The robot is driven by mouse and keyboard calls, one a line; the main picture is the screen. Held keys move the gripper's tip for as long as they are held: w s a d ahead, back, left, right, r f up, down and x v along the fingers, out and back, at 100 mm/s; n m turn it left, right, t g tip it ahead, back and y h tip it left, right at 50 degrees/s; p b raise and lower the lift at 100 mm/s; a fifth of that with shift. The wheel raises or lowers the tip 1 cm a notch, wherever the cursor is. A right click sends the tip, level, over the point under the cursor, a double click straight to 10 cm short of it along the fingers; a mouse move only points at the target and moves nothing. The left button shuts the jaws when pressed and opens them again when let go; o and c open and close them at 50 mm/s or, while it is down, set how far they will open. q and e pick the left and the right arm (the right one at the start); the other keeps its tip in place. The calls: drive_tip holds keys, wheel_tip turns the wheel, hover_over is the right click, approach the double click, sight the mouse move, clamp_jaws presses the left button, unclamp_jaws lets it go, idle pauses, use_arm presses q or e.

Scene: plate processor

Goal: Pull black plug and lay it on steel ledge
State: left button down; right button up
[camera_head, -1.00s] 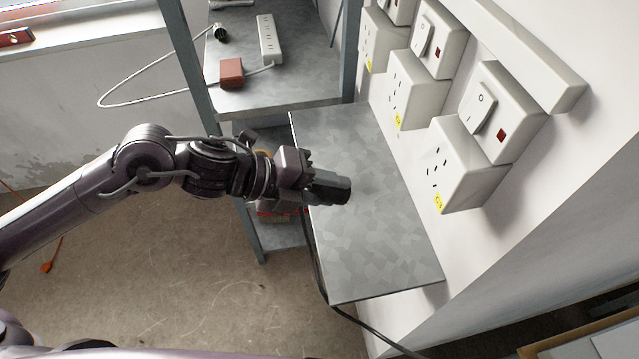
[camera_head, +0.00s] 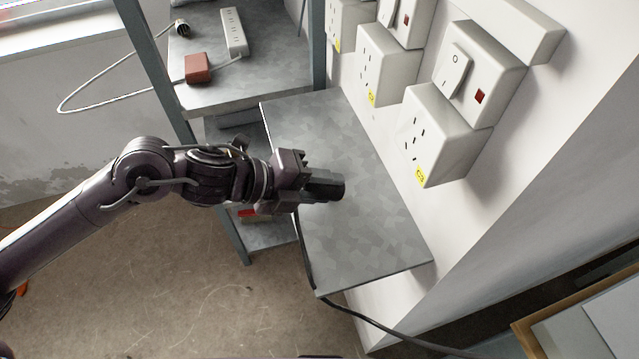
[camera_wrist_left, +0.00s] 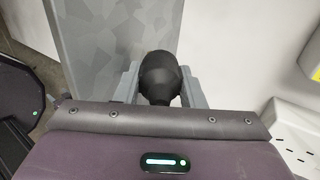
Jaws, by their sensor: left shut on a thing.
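My left gripper (camera_head: 318,186) is over the left part of the steel ledge (camera_head: 372,235), below the wall sockets. It is shut on the black plug (camera_wrist_left: 160,78), which shows as a dark rounded body between the two grey fingers in the left wrist view. In the head view the fingers mostly hide the plug. A black cable (camera_head: 350,312) hangs past the ledge's near left edge and runs off to the lower right. I cannot tell whether the plug touches the ledge. The wall socket labelled C3 (camera_head: 433,135) has nothing in it. My right gripper is not in view.
More white sockets (camera_head: 385,70) line the wall to the right of the ledge. A metal shelf (camera_head: 265,75) behind holds a white power strip (camera_head: 233,33) and a red-brown block (camera_head: 198,68). The ledge's surface is otherwise bare.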

sight(307, 187)
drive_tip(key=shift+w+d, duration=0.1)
use_arm(q)
drive_tip(key=c, duration=1)
unclamp_jaws()
drive_tip(key=shift+o, duration=0.7)
drive_tip(key=shift+s+f, duration=0.1)
drive_tip(key=shift+f, duration=0.05)
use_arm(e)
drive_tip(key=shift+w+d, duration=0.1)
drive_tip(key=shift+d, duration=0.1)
use_arm(q)
drive_tip(key=shift+f, duration=0.15)
drive_tip(key=shift+a, duration=0.1)
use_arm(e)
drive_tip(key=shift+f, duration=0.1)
use_arm(q)
drive_tip(key=shift+a, duration=0.2)
drive_tip(key=b+v, duration=0.1)
drive_tip(key=v, duration=0.6)
drive_tip(key=shift+d+r+b, duration=0.2)
drive_tip(key=shift+r+b, duration=0.05)
drive_tip(key=shift+b, duration=0.15)
drive_tip(key=shift+a+r, duration=0.1)
drive_tip(key=shift+r, duration=0.35)
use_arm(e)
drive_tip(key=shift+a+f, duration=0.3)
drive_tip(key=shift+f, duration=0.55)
